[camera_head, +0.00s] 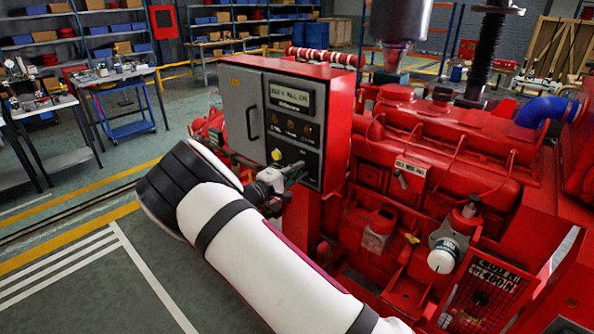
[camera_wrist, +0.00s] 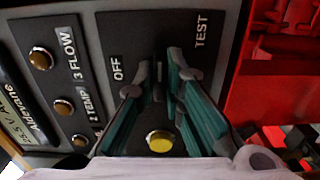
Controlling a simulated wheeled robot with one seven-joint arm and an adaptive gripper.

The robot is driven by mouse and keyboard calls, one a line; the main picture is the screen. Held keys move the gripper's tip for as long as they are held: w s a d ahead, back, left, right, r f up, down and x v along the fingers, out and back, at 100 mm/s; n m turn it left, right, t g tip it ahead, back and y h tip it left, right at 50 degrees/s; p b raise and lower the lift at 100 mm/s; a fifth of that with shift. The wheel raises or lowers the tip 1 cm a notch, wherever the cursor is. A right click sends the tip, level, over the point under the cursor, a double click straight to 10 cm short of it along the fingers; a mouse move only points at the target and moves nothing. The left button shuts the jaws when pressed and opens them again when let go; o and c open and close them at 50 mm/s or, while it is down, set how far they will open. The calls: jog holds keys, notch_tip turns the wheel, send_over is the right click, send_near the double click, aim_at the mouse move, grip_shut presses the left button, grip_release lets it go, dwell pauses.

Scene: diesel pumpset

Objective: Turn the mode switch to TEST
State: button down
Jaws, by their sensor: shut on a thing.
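The mode switch (camera_wrist: 158,88) is on the dark panel face, seen turned sideways in the wrist view. It is mostly hidden between my fingertips, and I cannot tell its exact setting. The OFF label (camera_wrist: 117,69) is left of it and the TEST label (camera_wrist: 201,30) is up and to the right. My gripper (camera_wrist: 160,78) has its teal fingers on both sides of the switch, shut on it. In the head view my gripper (camera_head: 286,178) is at the lower front of the red control box (camera_head: 341,115); the switch is hidden there.
A yellow button (camera_wrist: 160,141) sits between my fingers, lower in the wrist view. Several amber lamps (camera_wrist: 41,59) are on the left. The red engine (camera_head: 440,150) stands right of the box. Open floor (camera_head: 90,285) lies on the left.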

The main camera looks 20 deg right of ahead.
jog(key=shift+f, duration=0.1)
jog(key=c, duration=1.7)
grip_release()
jog(key=shift+a, duration=0.1)
jog(key=v, duration=1.2)
